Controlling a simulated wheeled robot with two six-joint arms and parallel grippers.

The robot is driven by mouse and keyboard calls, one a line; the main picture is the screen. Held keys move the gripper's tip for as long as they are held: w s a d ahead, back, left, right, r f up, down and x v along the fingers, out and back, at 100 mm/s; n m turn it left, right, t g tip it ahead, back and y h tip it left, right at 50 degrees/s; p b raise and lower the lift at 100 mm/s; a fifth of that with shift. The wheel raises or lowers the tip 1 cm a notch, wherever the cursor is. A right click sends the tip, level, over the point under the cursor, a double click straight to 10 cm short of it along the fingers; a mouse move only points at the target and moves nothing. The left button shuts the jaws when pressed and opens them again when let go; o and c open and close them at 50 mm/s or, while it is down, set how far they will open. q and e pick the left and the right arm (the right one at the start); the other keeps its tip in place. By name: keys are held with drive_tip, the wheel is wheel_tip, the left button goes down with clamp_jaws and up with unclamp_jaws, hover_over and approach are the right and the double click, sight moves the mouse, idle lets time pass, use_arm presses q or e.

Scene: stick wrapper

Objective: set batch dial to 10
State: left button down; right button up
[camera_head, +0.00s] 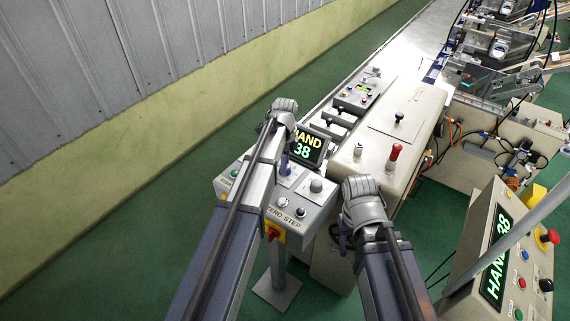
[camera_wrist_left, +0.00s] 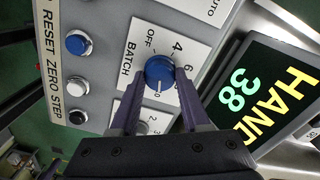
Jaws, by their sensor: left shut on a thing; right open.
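The batch dial (camera_wrist_left: 159,71) is a round blue knob with a white pointer line, on a white plate (camera_wrist_left: 133,80) marked BATCH, OFF, 4, 6 and further figures. In the left wrist view its pointer faces the bottom of the picture, toward a partly hidden mark ending in 0. My left gripper (camera_head: 284,166) is shut on the dial, one purple finger at each side. In the head view my arm and hand hide most of the dial. My right gripper (camera_head: 345,243) is open and empty, to the right of the grey control box.
A tilted display (camera_head: 304,149) on the control box (camera_head: 283,228) reads HAND 38. Reset, zero and step buttons (camera_wrist_left: 77,80) line the box edge, with a red-yellow switch (camera_head: 272,231) below. A cream machine cabinet (camera_head: 385,145) with a red-knobbed lever (camera_head: 394,153) stands behind.

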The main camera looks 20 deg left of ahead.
idle(0.3)
use_arm(q)
drive_tip(key=shift+c, duration=1.9)
unclamp_jaws()
drive_tip(key=shift+r, duration=0.1)
wheel_tip(320, 180, up, 8)
drive_tip(key=p, duration=0.8)
drive_tip(key=shift+f, duration=0.2)
drive_tip(key=shift+s, duration=0.1)
